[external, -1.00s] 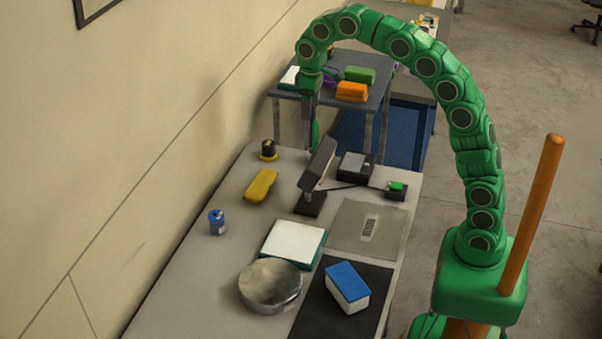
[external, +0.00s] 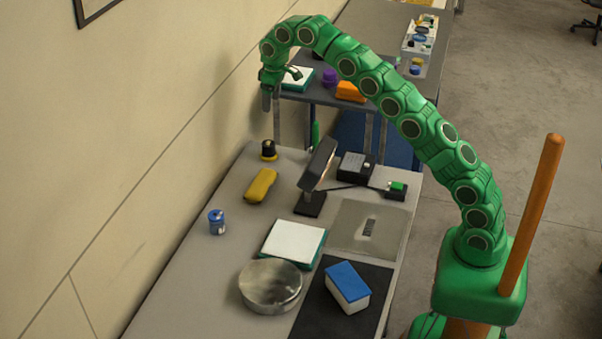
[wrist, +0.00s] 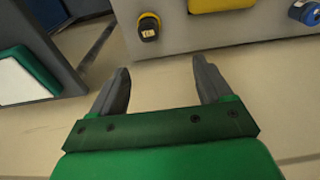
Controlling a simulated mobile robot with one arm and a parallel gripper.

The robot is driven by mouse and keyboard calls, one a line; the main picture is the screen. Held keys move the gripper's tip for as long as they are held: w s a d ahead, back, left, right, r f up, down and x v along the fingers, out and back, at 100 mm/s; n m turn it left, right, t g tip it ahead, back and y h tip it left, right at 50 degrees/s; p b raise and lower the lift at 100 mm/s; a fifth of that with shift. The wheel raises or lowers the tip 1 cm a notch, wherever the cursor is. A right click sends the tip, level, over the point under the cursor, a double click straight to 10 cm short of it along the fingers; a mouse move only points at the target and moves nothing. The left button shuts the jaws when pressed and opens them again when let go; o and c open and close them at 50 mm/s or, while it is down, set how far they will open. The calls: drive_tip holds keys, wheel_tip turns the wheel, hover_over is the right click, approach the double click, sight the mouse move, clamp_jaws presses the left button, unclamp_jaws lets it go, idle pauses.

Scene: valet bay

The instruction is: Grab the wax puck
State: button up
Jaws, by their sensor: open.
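My gripper (external: 268,94) is high at the far left end of the bench, near the wall, with its fingers pointing down. In the wrist view my gripper (wrist: 160,72) is open, with nothing between its fingers. A small round black-and-yellow piece (external: 268,150) stands on the bench's far left corner, apart from and below my gripper. It also shows in the wrist view (wrist: 149,27), beyond the fingertips. I cannot tell for sure whether this is the wax puck. A blue can (external: 216,222) and a wide round silver tin (external: 270,285) stand nearer on the bench.
A yellow case (external: 261,186), a black lamp (external: 317,170) and a white-topped green pad (external: 294,242) are on the bench. A blue-lidded box (external: 347,287) sits on a dark mat. The wall (external: 130,120) is close on the left. A grey stand (external: 353,106) is behind.

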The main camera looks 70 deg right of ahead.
drive_tip(key=w+d+f, duration=0.1)
drive_tip(key=w, duration=0.1)
hover_over(269, 143)
drive_tip(key=f, duration=1.2)
drive_tip(key=shift+a, duration=0.2)
drive_tip(key=shift+w+d+f, duration=0.1)
drive_tip(key=shift+f, duration=1.95)
drive_tip(key=shift+d+f, duration=0.1)
drive_tip(key=shift+f, duration=1.95)
drive_tip(key=c, duration=1.1)
drive_tip(key=shift+o, duration=0.2)
drive_tip(key=shift+r, duration=0.1)
